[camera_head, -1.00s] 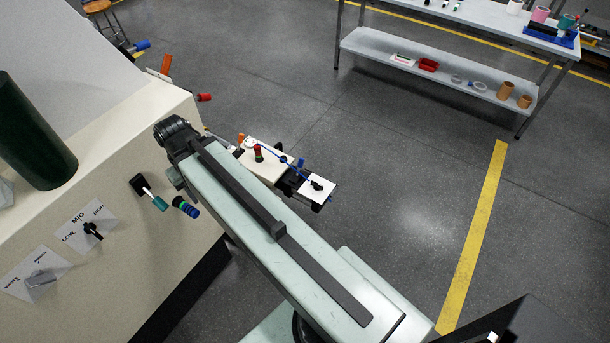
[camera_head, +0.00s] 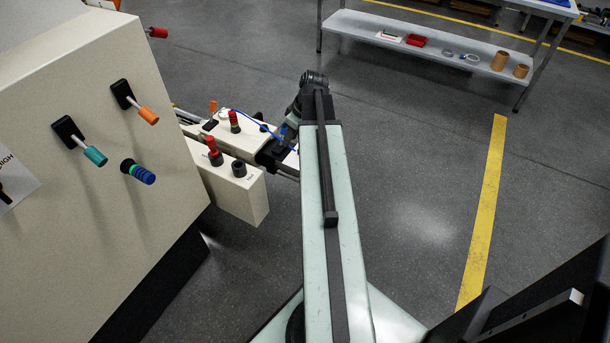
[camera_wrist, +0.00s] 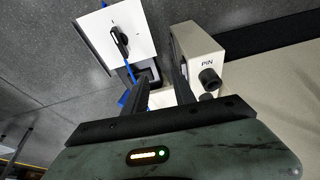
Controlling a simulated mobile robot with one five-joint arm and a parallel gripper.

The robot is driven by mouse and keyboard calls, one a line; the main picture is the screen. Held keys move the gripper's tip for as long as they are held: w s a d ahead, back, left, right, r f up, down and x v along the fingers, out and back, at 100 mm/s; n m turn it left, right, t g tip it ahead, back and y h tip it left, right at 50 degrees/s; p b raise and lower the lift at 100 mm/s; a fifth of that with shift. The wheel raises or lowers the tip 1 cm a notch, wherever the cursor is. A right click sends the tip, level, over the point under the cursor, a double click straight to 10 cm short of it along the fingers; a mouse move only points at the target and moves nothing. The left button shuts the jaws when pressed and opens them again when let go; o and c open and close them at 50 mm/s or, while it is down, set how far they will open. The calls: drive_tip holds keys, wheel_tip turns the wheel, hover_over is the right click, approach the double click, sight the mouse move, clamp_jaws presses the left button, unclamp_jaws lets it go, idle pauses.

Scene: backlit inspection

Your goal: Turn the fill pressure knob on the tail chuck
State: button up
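In the wrist view a black pointer knob (camera_wrist: 119,40) sits on a white square plate (camera_wrist: 146,28) at the upper left, with a blue hose (camera_wrist: 103,68) running by it. It looks like the fill pressure knob, but no name is readable on it. My gripper (camera_wrist: 158,75) shows two dark fingers set apart, with nothing held between them. The fingertips are below and right of the knob, not touching it. In the head view my arm hides the gripper and the knob; only a sliver of the plate (camera_head: 292,161) shows beside the arm.
A cream box (camera_wrist: 196,45) marked PIN, with black knobs (camera_wrist: 209,78), stands close right of my fingers. In the head view, a large cream cabinet (camera_head: 60,240) with protruding levers is at left. A shelf table (camera_head: 430,50) stands behind. Floor at right is clear.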

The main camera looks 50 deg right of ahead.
drive_tip(key=s+d+f+b, duration=0.2)
drive_tip(key=s+d+f, duration=0.2)
drive_tip(key=d, duration=0.4)
drive_tip(key=shift+t, duration=0.4)
drive_tip(key=b+x, duration=0.7)
drive_tip(key=x, duration=0.1)
drive_tip(key=shift+a+f, duration=0.1)
drive_tip(key=shift+a, duration=0.05)
clamp_jaws()
drive_tip(key=shift+a, duration=0.4)
drive_tip(key=shift+d, duration=0.2)
